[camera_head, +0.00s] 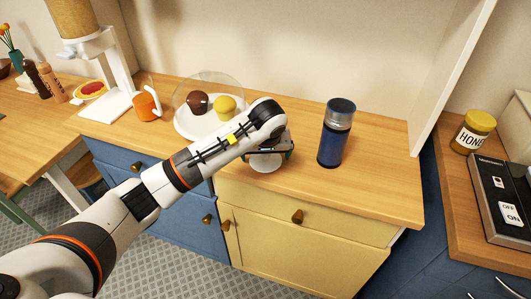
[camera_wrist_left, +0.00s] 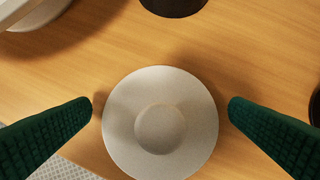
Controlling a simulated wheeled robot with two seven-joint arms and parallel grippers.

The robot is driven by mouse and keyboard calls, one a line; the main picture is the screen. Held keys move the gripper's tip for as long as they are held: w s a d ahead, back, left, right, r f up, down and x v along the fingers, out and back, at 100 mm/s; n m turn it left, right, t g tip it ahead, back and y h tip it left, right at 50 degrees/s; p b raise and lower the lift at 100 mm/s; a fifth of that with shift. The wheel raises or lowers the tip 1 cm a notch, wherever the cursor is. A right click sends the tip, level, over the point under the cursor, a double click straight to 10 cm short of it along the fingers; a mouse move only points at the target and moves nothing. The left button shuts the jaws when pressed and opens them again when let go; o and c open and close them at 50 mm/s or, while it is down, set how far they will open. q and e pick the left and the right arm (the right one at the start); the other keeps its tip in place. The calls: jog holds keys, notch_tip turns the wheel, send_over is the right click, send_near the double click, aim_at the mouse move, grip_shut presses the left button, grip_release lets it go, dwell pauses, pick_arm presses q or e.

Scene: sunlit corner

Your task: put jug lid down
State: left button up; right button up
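The jug lid (camera_wrist_left: 117,130) is a pale grey-white disc with a round raised knob in the middle. It appears to lie on the wooden counter, and in the head view its pale edge (camera_head: 264,165) shows below my left gripper (camera_head: 268,150). In the left wrist view the two green fingers of my left gripper (camera_wrist_left: 161,106) stand open on either side of the lid, with a small gap on each side. The arm hides part of the lid in the head view. No jug can be made out for certain. My right gripper is not in view.
A blue bottle (camera_head: 333,145) with a grey top stands right of the gripper. A white plate (camera_head: 190,128) with two muffins under a clear dome is behind left. The counter's right end (camera_head: 390,180) is clear.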

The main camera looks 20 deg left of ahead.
pick_arm(q)
jog(key=shift+r, duration=0.3)
jog(key=v, duration=1.2)
jog(key=shift+b, duration=0.3)
jog(key=shift+f, duration=0.15)
